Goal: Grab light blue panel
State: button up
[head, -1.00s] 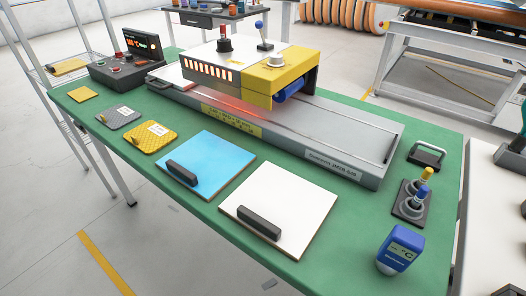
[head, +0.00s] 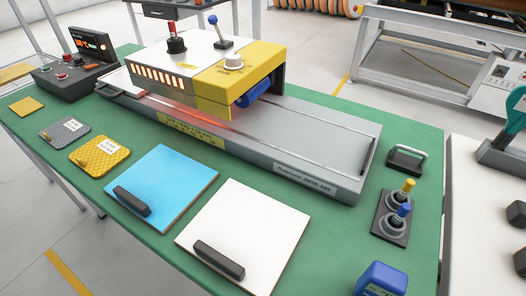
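The light blue panel (head: 172,181) lies flat on the green table (head: 330,262) near its front edge. It is a square board with a dark bar handle (head: 132,201) along its near left side. A white panel (head: 250,225) of the same kind, with its own dark handle (head: 219,260), lies just to its right. The light blue panel is fully visible and nothing touches it from above. My gripper is not in view.
Behind the panels stands a grey machine (head: 300,150) with a yellow and white heater head (head: 225,85). Yellow (head: 112,154) and grey (head: 65,130) swatches lie left. A control box (head: 75,75) is at back left.

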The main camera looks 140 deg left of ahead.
aim_at(159, 188)
jog(key=k+l+u, duration=0.1)
jog(key=k+u, duration=0.2)
jog(key=k, duration=0.15)
jog(key=k+u, duration=0.5)
jog(key=k, duration=0.45)
jog(key=k+u, duration=0.15)
jog(key=k, duration=0.45)
jog(key=k+j+u, duration=0.15)
jog(key=k, duration=0.45)
